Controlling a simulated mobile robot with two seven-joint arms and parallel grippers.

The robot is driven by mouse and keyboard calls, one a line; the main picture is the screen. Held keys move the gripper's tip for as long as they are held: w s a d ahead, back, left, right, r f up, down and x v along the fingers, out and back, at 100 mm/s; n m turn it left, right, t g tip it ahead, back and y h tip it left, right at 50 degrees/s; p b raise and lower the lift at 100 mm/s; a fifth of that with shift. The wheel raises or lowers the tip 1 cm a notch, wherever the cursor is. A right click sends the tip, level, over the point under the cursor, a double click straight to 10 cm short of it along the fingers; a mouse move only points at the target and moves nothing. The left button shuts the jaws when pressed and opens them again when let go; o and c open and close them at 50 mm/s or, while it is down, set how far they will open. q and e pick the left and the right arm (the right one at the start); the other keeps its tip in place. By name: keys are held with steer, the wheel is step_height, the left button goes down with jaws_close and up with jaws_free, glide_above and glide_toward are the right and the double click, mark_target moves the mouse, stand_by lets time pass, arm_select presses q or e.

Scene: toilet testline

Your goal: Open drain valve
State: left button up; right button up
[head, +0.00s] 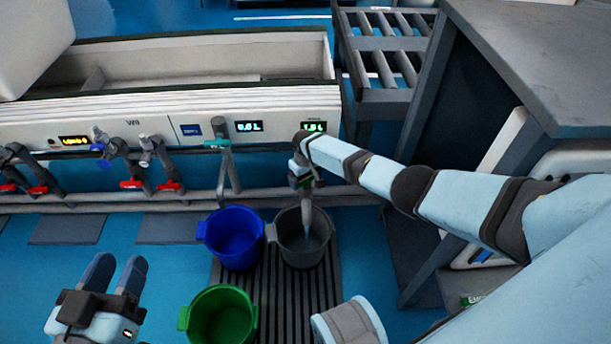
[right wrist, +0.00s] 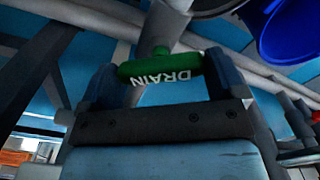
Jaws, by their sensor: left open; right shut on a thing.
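The drain valve's green handle (right wrist: 165,68), marked DRAIN, sits between the fingers of my right gripper (right wrist: 165,82) in the right wrist view. The gripper is shut on it. In the head view my right gripper (head: 303,180) is in front of the panel, above the dark grey bucket (head: 290,257), and hides most of the valve. A pale pipe end (head: 307,208) points down below it, with a thin light stream running into the bucket. My left gripper (head: 118,275) is open and empty at the lower left, away from the valve.
A blue bucket (head: 235,252) and a green bucket (head: 220,318) stand on the dark floor grating (head: 262,304). Red-handled valves (head: 131,184) line the pipes at left. Panel displays (head: 249,126) are lit. A grey table (head: 540,60) stands at right.

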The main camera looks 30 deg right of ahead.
steer(key=n, duration=0.5)
steer(key=shift+s+n, duration=0.1)
steer(key=shift+n, duration=0.2)
arm_select(q)
steer(key=shift+s+f, duration=0.1)
arm_select(e)
steer(key=n, duration=0.5)
steer(key=shift+n, duration=0.3)
steer(key=o, duration=0.6)
steer(key=shift+o, duration=0.2)
step_height(320, 180, up, 4)
steer(key=p, duration=0.3)
steer(key=shift+r, duration=0.15)
arm_select(q)
step_height(320, 180, up, 8)
steer(key=s+n+t+p, duration=0.1)
steer(key=n+t+p, duration=0.1)
steer(key=p, duration=0.3)
arm_select(e)
step_height(320, 180, up, 9)
steer(key=shift+r, duration=0.2)
arm_select(q)
steer(key=shift+s, duration=0.1)
